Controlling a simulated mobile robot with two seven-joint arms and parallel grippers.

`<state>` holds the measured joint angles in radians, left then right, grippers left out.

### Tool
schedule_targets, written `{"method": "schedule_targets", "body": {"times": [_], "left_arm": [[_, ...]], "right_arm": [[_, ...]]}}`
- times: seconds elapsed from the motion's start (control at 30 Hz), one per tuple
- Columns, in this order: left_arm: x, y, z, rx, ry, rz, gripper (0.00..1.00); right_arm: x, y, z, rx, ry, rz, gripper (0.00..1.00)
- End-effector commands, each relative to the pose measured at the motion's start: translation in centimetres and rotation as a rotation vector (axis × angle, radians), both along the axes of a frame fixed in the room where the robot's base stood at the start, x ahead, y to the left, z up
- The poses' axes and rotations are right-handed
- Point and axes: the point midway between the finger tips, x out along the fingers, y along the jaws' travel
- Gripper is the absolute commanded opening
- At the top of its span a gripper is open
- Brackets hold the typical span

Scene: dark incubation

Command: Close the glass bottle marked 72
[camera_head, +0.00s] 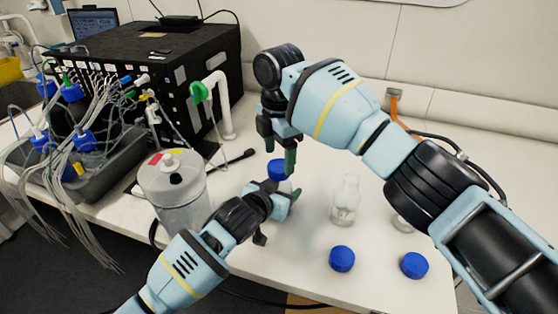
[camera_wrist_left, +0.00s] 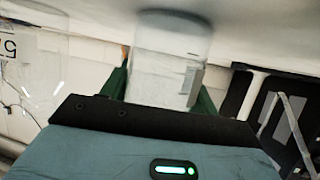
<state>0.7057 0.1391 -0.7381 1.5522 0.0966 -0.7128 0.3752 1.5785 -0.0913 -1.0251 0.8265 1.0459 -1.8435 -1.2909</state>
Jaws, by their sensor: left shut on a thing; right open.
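My left gripper (camera_head: 280,203) is shut on a clear glass bottle, whose body shows between the green fingers in the left wrist view (camera_wrist_left: 168,65). No number can be read on it. In the head view a blue cap (camera_head: 279,169) sits at the top of this bottle; whether it is screwed down I cannot tell. My right gripper (camera_head: 279,150) is open just above the cap, fingers pointing down, one to its left and one near its right side. An uncapped clear bottle (camera_head: 345,202) stands to the right, its marking too small to read.
Two loose blue caps (camera_head: 341,259) (camera_head: 414,265) lie near the front of the white table. Another glass bottle (camera_head: 402,223) is mostly hidden by my right arm. A clear vessel (camera_head: 172,182), a tubing tray (camera_head: 110,165) and a black instrument (camera_head: 160,70) crowd the left.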

Motion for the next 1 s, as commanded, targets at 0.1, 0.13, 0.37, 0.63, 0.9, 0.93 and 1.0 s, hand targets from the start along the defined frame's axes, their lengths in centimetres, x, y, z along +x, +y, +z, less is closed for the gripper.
{"method": "schedule_targets", "body": {"times": [0.1,0.13,0.37,0.63,0.9,0.93,1.0], "left_arm": [[0.0,0.0,-0.1,0.000,0.001,0.000,0.00],[0.0,0.0,-0.1,0.000,0.001,0.000,0.00],[0.0,0.0,-0.1,0.000,0.001,0.000,0.00],[0.0,0.0,-0.1,0.001,0.002,0.000,0.00],[0.0,0.0,-0.1,0.001,0.002,0.000,0.00],[0.0,0.0,-0.1,0.001,0.002,0.000,0.00],[0.0,0.0,-0.1,0.000,0.001,0.000,0.00]], "right_arm": [[0.0,0.0,1.1,0.000,0.001,0.000,0.69],[0.0,0.0,1.2,0.000,0.001,0.000,0.69],[0.0,0.0,1.2,0.000,0.001,0.000,0.68],[0.0,0.0,2.0,-0.002,-0.001,0.142,0.66],[0.0,0.0,3.8,-0.002,-0.002,0.516,0.66],[0.0,0.1,4.0,-0.001,-0.002,0.552,0.66],[0.0,0.0,4.3,-0.001,-0.001,0.622,0.66]]}}
